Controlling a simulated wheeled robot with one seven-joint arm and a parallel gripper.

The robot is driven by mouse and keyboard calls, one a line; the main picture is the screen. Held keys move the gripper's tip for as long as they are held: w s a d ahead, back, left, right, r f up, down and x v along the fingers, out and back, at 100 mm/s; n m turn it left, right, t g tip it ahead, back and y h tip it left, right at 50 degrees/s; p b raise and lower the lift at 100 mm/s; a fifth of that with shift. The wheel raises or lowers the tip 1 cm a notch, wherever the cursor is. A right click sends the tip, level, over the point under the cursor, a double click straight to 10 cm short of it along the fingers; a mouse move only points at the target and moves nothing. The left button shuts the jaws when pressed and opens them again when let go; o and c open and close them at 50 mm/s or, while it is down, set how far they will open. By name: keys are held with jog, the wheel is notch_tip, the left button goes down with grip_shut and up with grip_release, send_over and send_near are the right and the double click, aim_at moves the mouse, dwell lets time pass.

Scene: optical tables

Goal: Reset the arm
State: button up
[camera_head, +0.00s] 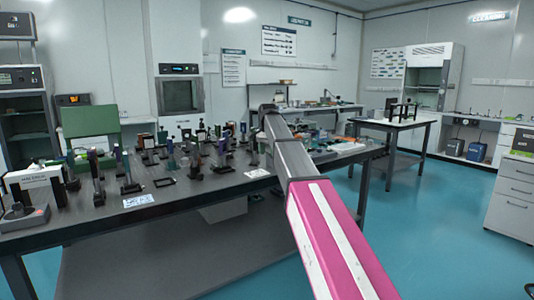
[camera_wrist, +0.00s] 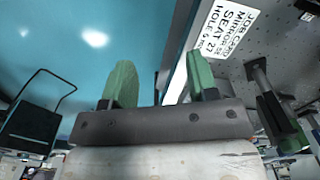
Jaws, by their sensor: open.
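My arm (camera_head: 335,235), pink and white near the body and grey further out, reaches from the lower right over the optical table (camera_head: 205,190). Its far end is above the table's right part, and the fingers are too small to make out there. In the wrist view my gripper (camera_wrist: 158,80) shows two green fingers set well apart, with nothing between them. A white printed card (camera_wrist: 225,28) lies on the dark perforated tabletop beside the right finger. The table edge runs beside that finger, and blue floor shows past it.
Several posts and optical mounts (camera_head: 120,170) crowd the tabletop, and a dark post mount (camera_wrist: 272,105) stands right of the fingers in the wrist view. A second table (camera_head: 395,124) stands at the back right. Blue floor (camera_head: 425,215) is clear on the right.

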jog(key=s+d+f+n, duration=0.15)
jog(key=s+f, duration=0.25)
jog(key=f, duration=0.5)
jog(key=s+d+f+n, duration=0.15)
jog(key=s+f, duration=0.25)
jog(key=f, duration=0.5)
jog(key=s+d+f+n, duration=0.2)
jog(key=s+d+f, duration=0.1)
jog(key=s+f, duration=0.9)
jog(key=s+d+f+n, duration=0.2)
jog(key=s+d+f, duration=0.2)
jog(key=s+f, duration=0.9)
jog(key=shift+s+f+n, duration=0.15)
jog(key=shift+s+n, duration=0.25)
jog(key=shift+s, duration=0.05)
